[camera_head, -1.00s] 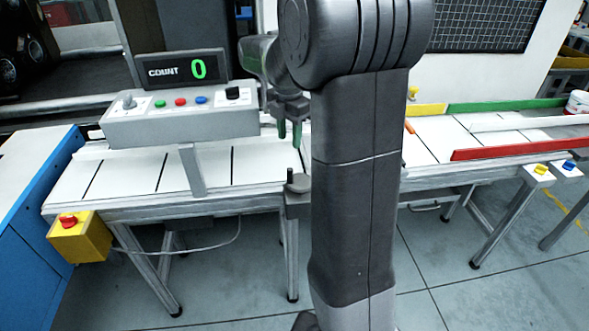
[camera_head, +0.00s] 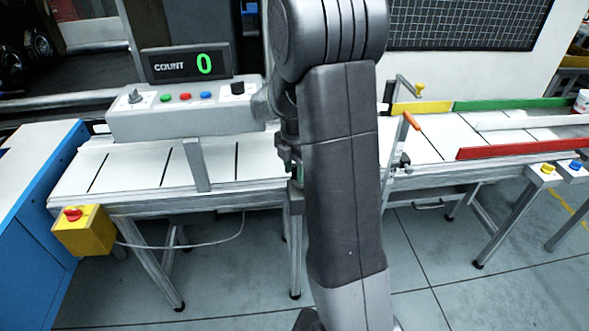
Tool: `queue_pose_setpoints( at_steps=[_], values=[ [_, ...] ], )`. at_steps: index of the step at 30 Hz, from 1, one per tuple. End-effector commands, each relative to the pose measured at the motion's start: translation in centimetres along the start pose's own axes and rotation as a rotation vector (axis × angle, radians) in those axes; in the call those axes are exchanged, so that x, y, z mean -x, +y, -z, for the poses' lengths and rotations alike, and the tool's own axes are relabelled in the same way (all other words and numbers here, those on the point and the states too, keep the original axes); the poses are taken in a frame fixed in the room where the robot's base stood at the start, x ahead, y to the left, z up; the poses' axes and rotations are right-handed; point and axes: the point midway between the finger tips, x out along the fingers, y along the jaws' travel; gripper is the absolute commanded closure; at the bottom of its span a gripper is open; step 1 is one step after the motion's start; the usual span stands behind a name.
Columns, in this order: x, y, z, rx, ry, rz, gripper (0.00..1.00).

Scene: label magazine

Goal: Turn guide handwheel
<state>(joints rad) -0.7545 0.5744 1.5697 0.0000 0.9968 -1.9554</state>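A small dark handwheel on a bracket (camera_head: 296,202) sits at the front edge of the conveyor, left of my arm. The wheel itself is now almost wholly hidden behind my gripper and arm. My gripper (camera_head: 290,168), with green-tipped fingers, is low at the conveyor's front edge, right at the handwheel's place. My arm covers part of the fingers, so I cannot tell whether they are open, shut or touching the wheel.
A control box (camera_head: 185,118) with a counter reading 0 (camera_head: 187,63) stands left of my gripper on a post. Right of my arm are an orange handle (camera_head: 412,121), a yellow-knobbed crank (camera_head: 420,88) and a red guide rail (camera_head: 520,148). A yellow switch box (camera_head: 84,231) hangs front left.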

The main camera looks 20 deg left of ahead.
Motion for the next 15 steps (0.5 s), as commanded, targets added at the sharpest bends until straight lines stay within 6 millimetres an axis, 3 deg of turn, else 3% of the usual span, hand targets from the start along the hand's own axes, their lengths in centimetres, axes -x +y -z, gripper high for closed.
queue_pose_setpoints(
  at_steps=[3, 9, 15],
  values=[
    [0.01, -0.01, 0.00, 0.000, 0.000, 0.000, 0.64],
    [0.03, -0.01, 0.00, 0.000, 0.000, 0.000, 1.00],
    [0.04, 0.01, -0.01, -0.006, 0.000, 0.000, 1.00]
  ],
)
